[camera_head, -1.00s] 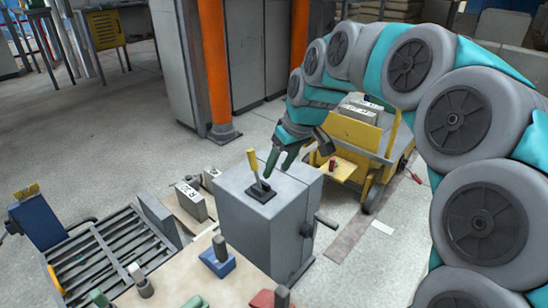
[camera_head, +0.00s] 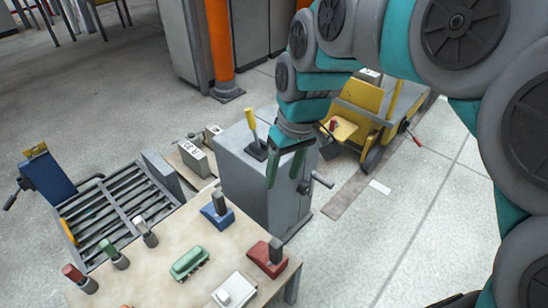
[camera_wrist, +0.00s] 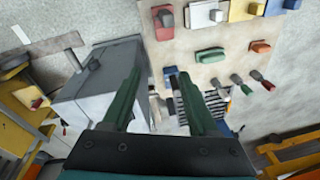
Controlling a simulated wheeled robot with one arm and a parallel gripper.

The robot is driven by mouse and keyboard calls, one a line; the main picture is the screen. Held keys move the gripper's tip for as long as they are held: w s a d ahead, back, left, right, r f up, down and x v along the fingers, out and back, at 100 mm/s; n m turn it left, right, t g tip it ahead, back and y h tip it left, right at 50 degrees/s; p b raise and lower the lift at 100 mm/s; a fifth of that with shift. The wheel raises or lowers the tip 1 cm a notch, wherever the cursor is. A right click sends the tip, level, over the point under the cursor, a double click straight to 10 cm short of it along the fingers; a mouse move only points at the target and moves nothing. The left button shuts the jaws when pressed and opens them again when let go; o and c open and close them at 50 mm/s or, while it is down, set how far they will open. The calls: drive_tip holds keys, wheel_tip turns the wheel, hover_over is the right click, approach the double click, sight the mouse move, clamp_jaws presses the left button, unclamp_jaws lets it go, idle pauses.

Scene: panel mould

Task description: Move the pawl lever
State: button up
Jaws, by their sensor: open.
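A lever with a yellow handle (camera_head: 251,120) stands tilted in a dark base plate (camera_head: 257,150) on top of a grey cabinet (camera_head: 240,185); I take it for the pawl lever. My gripper (camera_head: 282,180) points down, open and empty, just right of the lever, its fingers overlapping the cabinet in the picture. I cannot tell how far the fingers are from the cabinet. In the wrist view my open gripper (camera_wrist: 158,74) has the grey cabinet (camera_wrist: 88,95) to its left. I cannot make out the yellow handle there.
A crank (camera_head: 319,179) sticks out of the cabinet's right side. A table (camera_head: 150,275) with coloured blocks is in front, a roller rack (camera_head: 105,205) on the left. A yellow cart (camera_head: 362,100) stands behind right. The floor at right is clear.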

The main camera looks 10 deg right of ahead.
sight(253, 127)
drive_tip(key=shift+s, duration=0.2)
